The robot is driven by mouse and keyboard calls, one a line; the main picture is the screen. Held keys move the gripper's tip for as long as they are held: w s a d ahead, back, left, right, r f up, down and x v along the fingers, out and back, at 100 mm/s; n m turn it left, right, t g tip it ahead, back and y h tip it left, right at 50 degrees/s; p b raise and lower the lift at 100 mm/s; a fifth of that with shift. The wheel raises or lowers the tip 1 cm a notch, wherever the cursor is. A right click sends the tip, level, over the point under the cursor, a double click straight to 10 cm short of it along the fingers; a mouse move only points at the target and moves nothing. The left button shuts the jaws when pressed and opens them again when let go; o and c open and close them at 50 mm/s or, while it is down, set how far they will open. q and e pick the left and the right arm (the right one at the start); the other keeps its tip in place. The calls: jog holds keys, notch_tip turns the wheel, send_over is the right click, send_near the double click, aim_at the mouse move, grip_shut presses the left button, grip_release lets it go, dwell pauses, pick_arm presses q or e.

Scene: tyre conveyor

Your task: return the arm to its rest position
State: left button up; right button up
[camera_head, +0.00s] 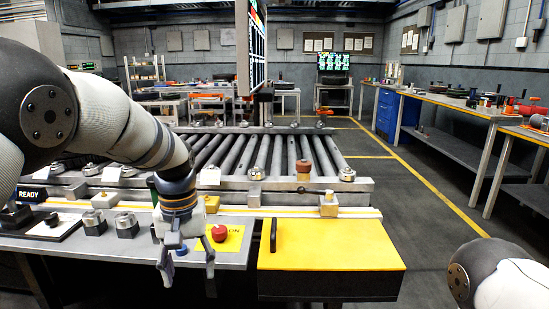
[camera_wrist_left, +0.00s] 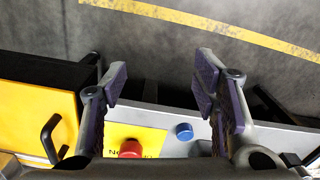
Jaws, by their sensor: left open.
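My left arm (camera_head: 125,125) reaches in from the left over the control panel (camera_head: 225,256) at the front of the conveyor. Its left gripper (camera_head: 188,277) points down at the panel's front edge, fingers apart and nothing between them. In the left wrist view the same gripper (camera_wrist_left: 160,84) shows two spread fingers with purple pads, with floor between the tips. The red button (camera_head: 219,233) on its yellow plate and the blue button (camera_head: 181,249) are close beside the gripper. Part of my right arm (camera_head: 500,282) shows at the lower right; its gripper is out of frame.
A yellow box (camera_head: 330,258) with a black handle (camera_head: 273,235) adjoins the panel on the right. The roller conveyor (camera_head: 240,152) lies behind. A dark hanging screen (camera_head: 252,48) is above it. Workbenches (camera_head: 470,108) line the right wall, with open floor (camera_head: 430,215) before them.

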pick_arm(q)
jog(key=s+a+f, duration=0.1)
jog(key=s+f, duration=0.1)
jog(key=f, duration=0.5)
jog(key=s+a+f, duration=0.2)
jog(key=f, duration=0.5)
jog(key=s+a+f+g, duration=0.1)
jog(key=s+a+f, duration=0.1)
jog(key=s+f, duration=0.95)
jog(key=s+m+g, duration=0.1)
jog(key=s, duration=2.5)
jog(key=shift+a+r+m, duration=0.15)
jog(key=shift+a+m, duration=0.15)
jog(key=shift+a, duration=0.05)
pick_arm(e)
jog(key=shift+w, duration=0.65)
